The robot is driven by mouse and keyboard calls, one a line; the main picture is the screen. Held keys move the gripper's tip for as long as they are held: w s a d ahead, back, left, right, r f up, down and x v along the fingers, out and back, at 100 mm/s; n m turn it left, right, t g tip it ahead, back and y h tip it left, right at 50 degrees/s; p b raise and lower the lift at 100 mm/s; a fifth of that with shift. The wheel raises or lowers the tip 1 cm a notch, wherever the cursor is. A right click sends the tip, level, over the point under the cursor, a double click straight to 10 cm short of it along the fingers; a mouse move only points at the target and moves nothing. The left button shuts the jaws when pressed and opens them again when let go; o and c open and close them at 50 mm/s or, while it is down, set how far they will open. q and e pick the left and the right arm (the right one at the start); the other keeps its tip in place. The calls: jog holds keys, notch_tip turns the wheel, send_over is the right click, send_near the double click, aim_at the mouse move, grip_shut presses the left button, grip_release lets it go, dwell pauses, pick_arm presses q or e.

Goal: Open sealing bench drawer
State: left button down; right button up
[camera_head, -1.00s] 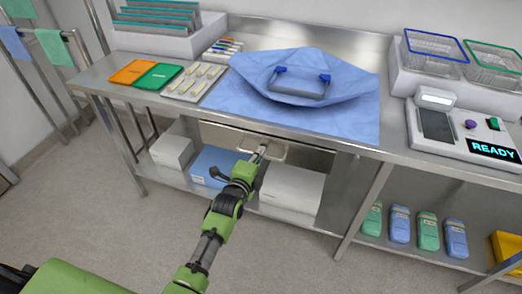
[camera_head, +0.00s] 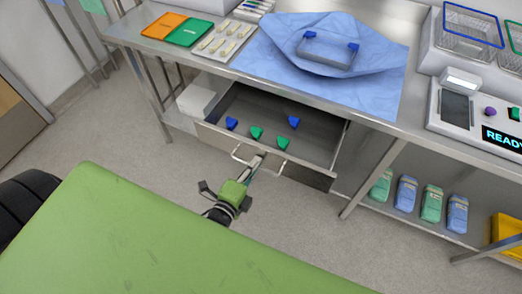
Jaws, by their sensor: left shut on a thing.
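The sealing bench drawer (camera_head: 316,173) is pulled out from under the steel bench top. Inside it lie blue clips (camera_head: 293,122) and green clips (camera_head: 256,133), spread over its floor. My left gripper (camera_head: 256,160) is shut on the drawer's bar handle (camera_head: 284,165) at the front. The fingertips are small in the view and partly merge with the handle. My right gripper is not in view.
Blue and green packs (camera_head: 432,204) stand on the lower shelf. My green body covers the lower left.

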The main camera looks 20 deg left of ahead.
pick_arm(q)
jog(key=shift+s, duration=0.65)
jog(key=c, duration=2.5)
grip_release()
jog(key=v, duration=1.2)
jog(key=shift+f, duration=0.1)
